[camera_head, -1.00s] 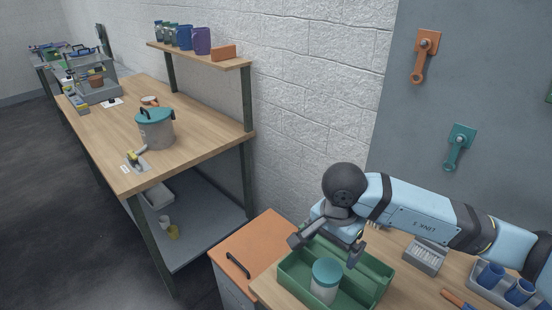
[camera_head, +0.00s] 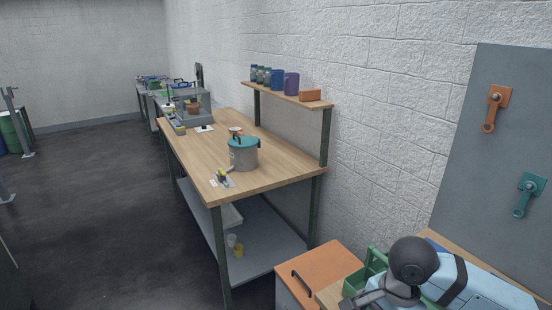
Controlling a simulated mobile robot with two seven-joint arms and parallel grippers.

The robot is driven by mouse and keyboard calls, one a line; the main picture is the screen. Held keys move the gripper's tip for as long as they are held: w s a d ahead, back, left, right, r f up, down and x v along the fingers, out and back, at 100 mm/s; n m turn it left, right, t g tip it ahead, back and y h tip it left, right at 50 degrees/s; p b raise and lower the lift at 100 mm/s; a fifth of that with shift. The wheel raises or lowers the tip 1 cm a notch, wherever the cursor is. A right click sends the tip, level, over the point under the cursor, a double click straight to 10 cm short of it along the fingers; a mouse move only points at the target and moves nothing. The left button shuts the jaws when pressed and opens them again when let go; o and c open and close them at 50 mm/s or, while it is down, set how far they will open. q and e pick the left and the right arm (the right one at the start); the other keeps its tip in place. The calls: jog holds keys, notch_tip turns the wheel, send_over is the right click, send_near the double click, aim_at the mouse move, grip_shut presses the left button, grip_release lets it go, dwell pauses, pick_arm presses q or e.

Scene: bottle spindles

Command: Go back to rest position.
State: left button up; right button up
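My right arm comes in from the lower right, with a black round joint and light blue links. Its gripper (camera_head: 368,299) is low at the bottom edge, partly cut off, beside and over the green tray (camera_head: 374,264). I cannot tell whether its fingers are apart or hold anything. My arm and the picture edge hide most of the tray. My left gripper is not in view.
An orange-topped cabinet (camera_head: 330,262) stands left of the tray. A wooden workbench (camera_head: 265,180) holds a grey pot with a teal lid (camera_head: 243,154). Several containers stand on its shelf (camera_head: 285,97). A grey wall panel (camera_head: 500,150) carries two handles. Open floor (camera_head: 90,190) lies left.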

jog(key=s+a+r+m+g+y+p, duration=0.1)
jog(key=s+a+r+m+y, duration=0.2)
jog(key=a+m+y, duration=0.4)
jog(key=s+a+r+m+y+p, duration=0.1)
jog(key=s+a+r+m+y, duration=0.3)
jog(key=a+y, duration=0.5)
jog(key=w+d+f+m+t+h+p, duration=0.1)
jog(key=w+d+f+m+t+h, duration=0.3)
jog(key=m+t, duration=0.9)
jog(key=w+d+f+m+t+h+p, duration=0.1)
jog(key=w+d+f+m+t+h, duration=0.35)
jog(key=m, duration=1.45)
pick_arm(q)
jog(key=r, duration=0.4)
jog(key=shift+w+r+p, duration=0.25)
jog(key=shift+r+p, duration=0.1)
pick_arm(e)
jog(key=s+d+f+m+g+h, duration=0.2)
jog(key=s+f+m, duration=0.4)
jog(key=f, duration=0.3)
jog(key=s+d+f+m+g+h, duration=0.3)
jog(key=s+d+f+m, duration=0.3)
jog(key=f, duration=0.3)
jog(key=shift+s+m+h, duration=0.6)
jog(key=shift+m+h, duration=0.05)
jog(key=shift+m, duration=0.25)
